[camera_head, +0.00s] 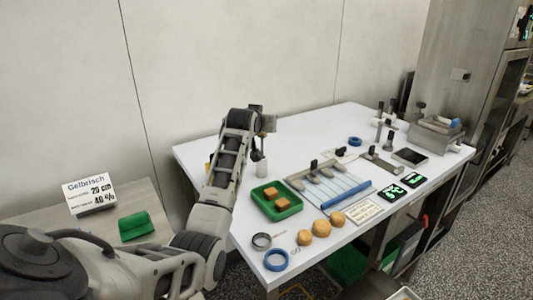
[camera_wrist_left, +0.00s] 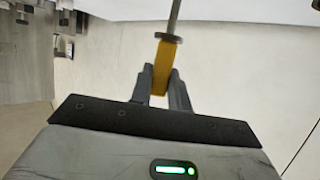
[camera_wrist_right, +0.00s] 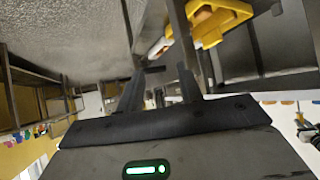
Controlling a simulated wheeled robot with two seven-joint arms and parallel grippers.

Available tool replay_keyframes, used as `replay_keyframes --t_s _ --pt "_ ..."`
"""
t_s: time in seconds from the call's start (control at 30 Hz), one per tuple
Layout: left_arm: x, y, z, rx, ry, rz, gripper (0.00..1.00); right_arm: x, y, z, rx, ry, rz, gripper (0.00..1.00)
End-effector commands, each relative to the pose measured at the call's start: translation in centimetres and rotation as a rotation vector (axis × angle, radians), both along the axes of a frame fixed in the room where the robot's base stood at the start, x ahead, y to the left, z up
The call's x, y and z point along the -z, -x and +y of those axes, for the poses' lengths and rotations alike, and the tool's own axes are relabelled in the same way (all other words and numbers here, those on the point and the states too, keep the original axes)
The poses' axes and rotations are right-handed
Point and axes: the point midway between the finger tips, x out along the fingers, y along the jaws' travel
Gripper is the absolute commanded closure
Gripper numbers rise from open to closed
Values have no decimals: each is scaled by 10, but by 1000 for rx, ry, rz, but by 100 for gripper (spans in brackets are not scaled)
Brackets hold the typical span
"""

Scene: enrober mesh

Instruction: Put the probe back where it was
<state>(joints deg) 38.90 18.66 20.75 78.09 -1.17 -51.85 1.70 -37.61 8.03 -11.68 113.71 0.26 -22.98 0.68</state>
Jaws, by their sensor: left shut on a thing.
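The probe (camera_wrist_left: 166,62) has a yellow handle, a grey collar and a thin metal shaft. It shows in the left wrist view between the fingers of my left gripper (camera_wrist_left: 165,88), which is shut on the yellow handle. In the head view my left gripper (camera_head: 266,123) is above the far left part of the white table (camera_head: 320,132); the probe cannot be made out clearly there. My right gripper (camera_wrist_right: 160,85) shows only in its wrist view, with its fingers apart and nothing clearly between them. I cannot tell which spot is the probe's place.
A metal device (camera_head: 436,131) stands at the far right. A sign (camera_head: 90,194) stands on the left side table.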

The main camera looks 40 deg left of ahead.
Motion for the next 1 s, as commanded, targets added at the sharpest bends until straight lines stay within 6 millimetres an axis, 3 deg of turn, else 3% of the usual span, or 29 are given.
replay_keyframes --t_s 0.1,0.5,0.9,0.93,1.0 --pt "21 1 0 -1 1 2 100 1 2 0 -1 3 8 64" --pt "67 0 0 -1 0 0 100 -2 1 0 -1 2 3 64" --pt "73 0 0 -1 0 -2 100 -2 -1 0 -1 1 -2 64" --pt "73 0 0 -1 0 -2 77 -2 -1 0 -1 1 -2 64" --pt "72 0 0 -1 0 -1 60 -3 -1 0 -1 0 -2 64"
